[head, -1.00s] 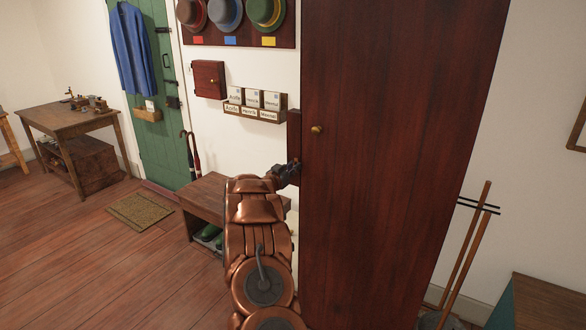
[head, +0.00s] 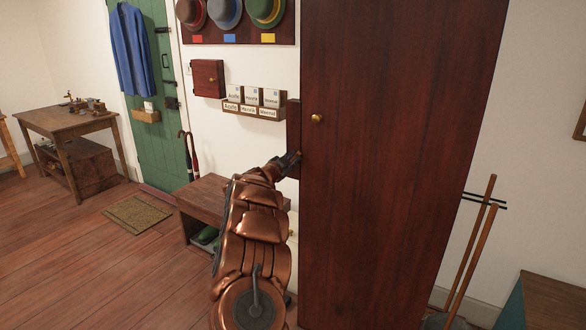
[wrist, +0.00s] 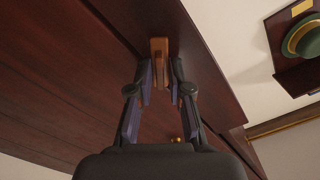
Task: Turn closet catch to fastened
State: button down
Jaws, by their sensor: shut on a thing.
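The closet (head: 400,170) is tall, dark red-brown wood, and its large door face looks closed. The closet catch (wrist: 159,48) is a small light-brown wooden piece at the edge of the dark wood in the wrist view. My gripper (wrist: 160,86) has its two fingertips on either side of the catch and is shut on it. In the head view my gripper (head: 290,160) is at the left edge of the closet door, below the brass knob (head: 316,118). My gripper hides the catch there, so I cannot tell its exact angle.
A low bench (head: 205,196) with green boots stands left of the closet. A card rack (head: 255,108), a small wall cabinet (head: 208,78) and hats hang on the wall. Brooms (head: 472,250) lean at the right.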

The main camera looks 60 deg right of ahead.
jog(key=shift+f+m+b, duration=0.25)
jog(key=shift+m+b, duration=0.6)
jog(key=shift+m, duration=0.15)
jog(key=m+b, duration=0.6)
jog(key=m, duration=0.2)
jog(key=shift+s+m+b, duration=0.1)
jog(key=shift+m+b, duration=0.2)
jog(key=shift+b, duration=0.05)
jog(key=shift+m, duration=0.3)
jog(key=c, duration=1.3)
grip_release()
jog(key=shift+a, duration=0.1)
jog(key=shift+s+a, duration=0.15)
jog(key=shift+a, duration=2.8)
jog(key=shift+s+a, duration=0.1)
jog(key=shift+a, duration=2.85)
